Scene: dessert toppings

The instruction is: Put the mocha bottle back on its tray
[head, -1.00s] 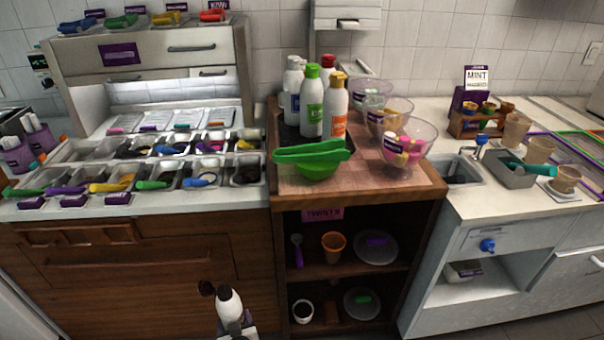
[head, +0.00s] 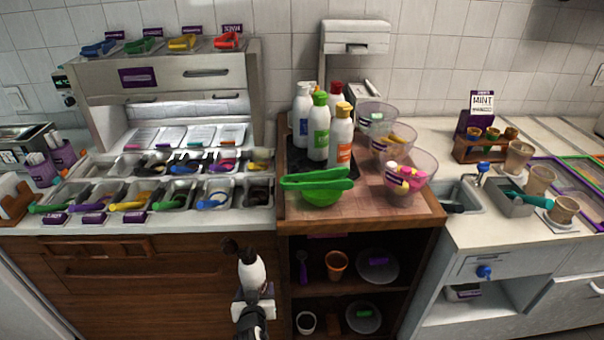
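A white bottle with a dark brown top (head: 251,270), seemingly the mocha bottle, is tilted at my gripper (head: 252,292) in the lower middle of the head view. My gripper appears shut on it; the fingers are hard to make out. The bottle is in front of the wooden cabinet, below counter height. The dark tray (head: 293,166) lies on the cart top, largely hidden by several squeeze bottles: a green-capped one (head: 319,130), an orange-labelled one (head: 340,140), a white one (head: 302,115) and a red-capped one (head: 336,98).
Clear bowls (head: 410,178) with toppings line the cart's right side. Topping bins (head: 215,195) fill the left counter. The cart (head: 365,212) has open shelves below. The floor space before it looks free.

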